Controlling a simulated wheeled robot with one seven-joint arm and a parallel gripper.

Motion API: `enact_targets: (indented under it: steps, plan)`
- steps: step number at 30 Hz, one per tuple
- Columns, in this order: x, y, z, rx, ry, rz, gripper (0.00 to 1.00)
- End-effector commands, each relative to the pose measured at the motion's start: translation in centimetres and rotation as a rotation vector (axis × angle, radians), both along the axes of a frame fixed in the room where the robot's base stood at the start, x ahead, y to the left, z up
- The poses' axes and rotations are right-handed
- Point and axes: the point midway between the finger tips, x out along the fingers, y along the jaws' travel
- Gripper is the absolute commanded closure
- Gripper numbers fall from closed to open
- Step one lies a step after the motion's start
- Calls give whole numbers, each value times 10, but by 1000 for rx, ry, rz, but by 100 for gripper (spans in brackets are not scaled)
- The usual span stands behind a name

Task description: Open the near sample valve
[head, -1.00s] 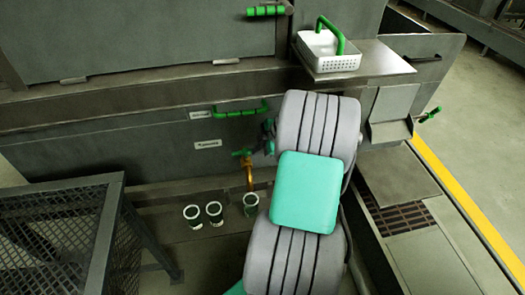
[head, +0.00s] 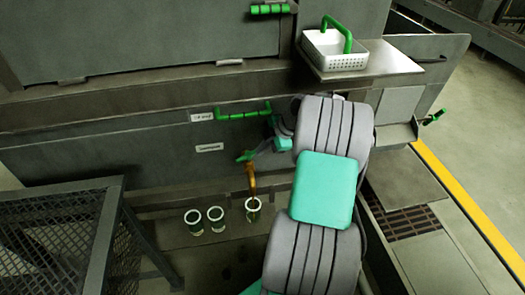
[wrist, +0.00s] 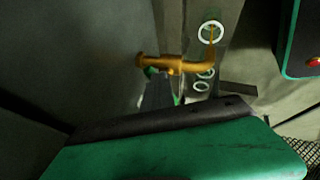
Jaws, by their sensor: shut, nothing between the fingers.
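The near sample valve (head: 250,178) is a brass spout low on the machine's front, with a green handle (head: 245,156) that looks tilted. The brass pipe also shows in the wrist view (wrist: 185,65). My gripper (head: 262,149) is shut and empty, close beside the handle; I cannot tell whether it touches it. In the wrist view the handle is mostly hidden. A white-rimmed cup (head: 253,207) stands under the spout. A thin orange streak runs from the spout's end into the cup ring (wrist: 211,33) in the wrist view.
Two more cups (head: 194,220) (head: 216,217) stand to the left. A mesh cage (head: 55,240) is at the lower left. A green rail handle (head: 243,113) is above the valve. A white basket (head: 334,50) sits on a shelf at the upper right.

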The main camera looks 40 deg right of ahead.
Motion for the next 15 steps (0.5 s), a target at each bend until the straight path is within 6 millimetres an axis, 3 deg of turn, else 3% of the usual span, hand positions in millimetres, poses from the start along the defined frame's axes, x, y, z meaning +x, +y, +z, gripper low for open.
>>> enact_targets:
  steps: [15]
  plan:
    - [-3,-3,7,-2,-1,-2,100]
